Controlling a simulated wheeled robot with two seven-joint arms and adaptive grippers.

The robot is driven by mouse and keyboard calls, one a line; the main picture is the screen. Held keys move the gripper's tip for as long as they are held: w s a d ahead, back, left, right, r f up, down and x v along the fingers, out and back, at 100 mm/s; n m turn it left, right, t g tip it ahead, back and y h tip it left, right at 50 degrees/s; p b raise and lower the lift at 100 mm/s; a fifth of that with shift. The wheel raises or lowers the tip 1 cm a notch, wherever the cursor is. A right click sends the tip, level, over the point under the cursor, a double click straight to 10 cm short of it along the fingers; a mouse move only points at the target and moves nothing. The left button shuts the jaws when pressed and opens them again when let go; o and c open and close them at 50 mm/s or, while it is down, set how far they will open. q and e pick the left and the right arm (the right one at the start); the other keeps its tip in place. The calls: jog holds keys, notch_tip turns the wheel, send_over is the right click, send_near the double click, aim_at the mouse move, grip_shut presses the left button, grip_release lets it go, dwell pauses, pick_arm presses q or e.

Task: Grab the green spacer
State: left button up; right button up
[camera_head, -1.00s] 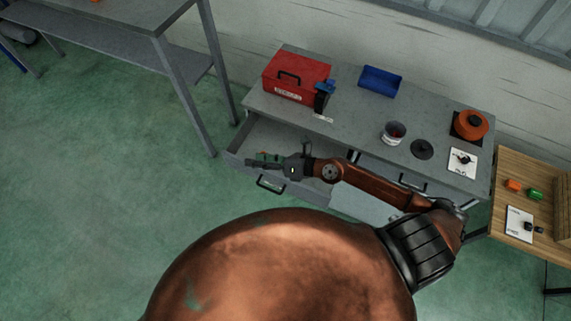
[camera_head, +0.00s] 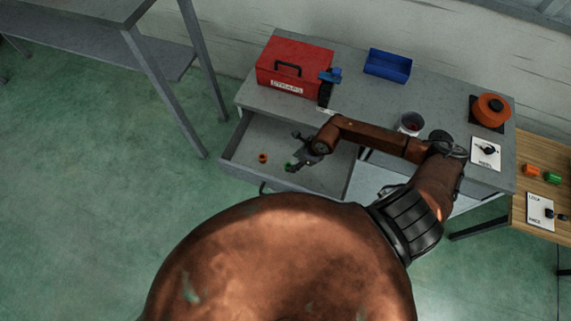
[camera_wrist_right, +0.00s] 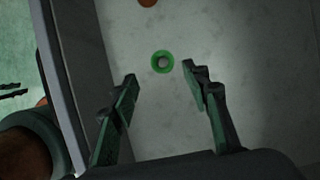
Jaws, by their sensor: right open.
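The green spacer (camera_wrist_right: 154,63) is a small ring lying on the grey floor of the open drawer (camera_head: 240,150). In the right wrist view it sits just beyond my right fingertips (camera_wrist_right: 164,80), roughly in line with the gap between them. My right gripper (camera_head: 292,150) is open and empty over the drawer. In the head view a small green patch shows at its fingers; I cannot tell whether it is the spacer or a finger pad. My left gripper is not in view.
An orange ring (camera_head: 263,158) lies in the drawer beside my gripper. The drawer wall (camera_wrist_right: 78,70) is close on the left. Above stands the workbench with a red toolbox (camera_head: 292,68) and blue bin (camera_head: 388,66). A wooden table (camera_head: 525,208) is at right.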

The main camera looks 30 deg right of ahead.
aim_at(286, 167)
jog(key=shift+w+f, duration=0.2)
jog(key=shift+f, duration=0.25)
jog(key=shift+a+f, duration=0.25)
jog(key=shift+f, duration=0.4)
jog(key=shift+w+p+x, duration=0.15)
jog(key=shift+p+x, duration=0.05)
jog(key=shift+x, duration=1.15)
jog(key=shift+w+p+x, duration=0.15)
jog(key=shift+p+x, duration=0.05)
jog(key=shift+x, duration=1.1)
jog(key=shift+d, duration=0.1)
jog(key=shift+c, duration=0.5)
grip_shut()
